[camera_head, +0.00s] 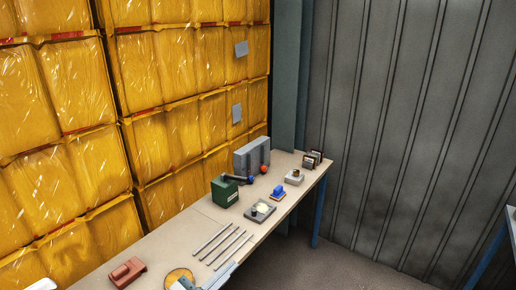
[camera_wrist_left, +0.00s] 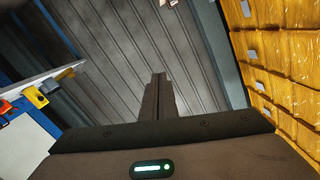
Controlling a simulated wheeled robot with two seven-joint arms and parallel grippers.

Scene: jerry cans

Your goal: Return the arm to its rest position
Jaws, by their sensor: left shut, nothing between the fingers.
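My left gripper (camera_wrist_left: 158,80) shows in the left wrist view, where its two dark fingers are together with nothing between them. Its dark body with a lit green indicator fills the bottom of that view. The fingers point toward the grey ribbed wall (camera_wrist_left: 125,50) and touch nothing that I can see. In the head view I cannot clearly make out either gripper. My right gripper does not show.
A long workbench (camera_head: 190,240) runs along stacked yellow wrapped goods (camera_head: 180,100). It carries a green box (camera_head: 224,191), a grey block (camera_head: 251,156), metal rods (camera_head: 222,246) and a reddish-brown tool (camera_head: 127,271). Open floor (camera_head: 310,268) lies right of the bench.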

